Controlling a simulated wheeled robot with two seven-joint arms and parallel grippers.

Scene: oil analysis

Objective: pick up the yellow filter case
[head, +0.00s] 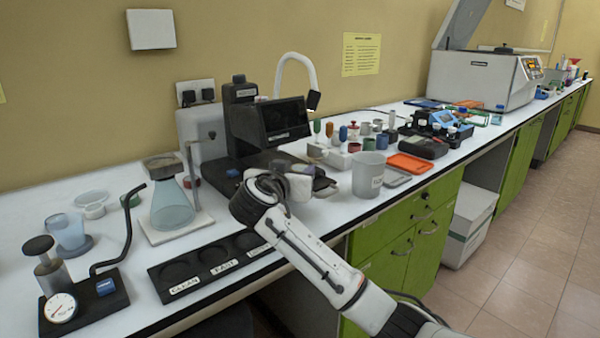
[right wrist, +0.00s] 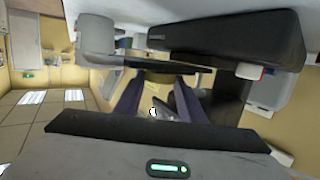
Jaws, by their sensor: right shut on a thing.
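My right gripper (head: 318,184) is low over the counter, in front of the black analyzer (head: 265,125). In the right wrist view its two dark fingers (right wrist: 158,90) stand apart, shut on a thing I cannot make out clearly. No clearly yellow case shows in either view. A small orange-yellow piece (head: 329,130) stands between a green one (head: 317,126) and a blue one (head: 343,133) behind the gripper; I cannot tell whether it is the filter case. My left gripper is out of view.
A grey beaker (head: 368,176) stands right of my gripper. A black labelled tray (head: 212,262) lies at the front edge. A conical flask (head: 171,207) and a gauge device (head: 60,290) stand left. An orange tray (head: 410,163) lies farther right. Bare counter shows front left.

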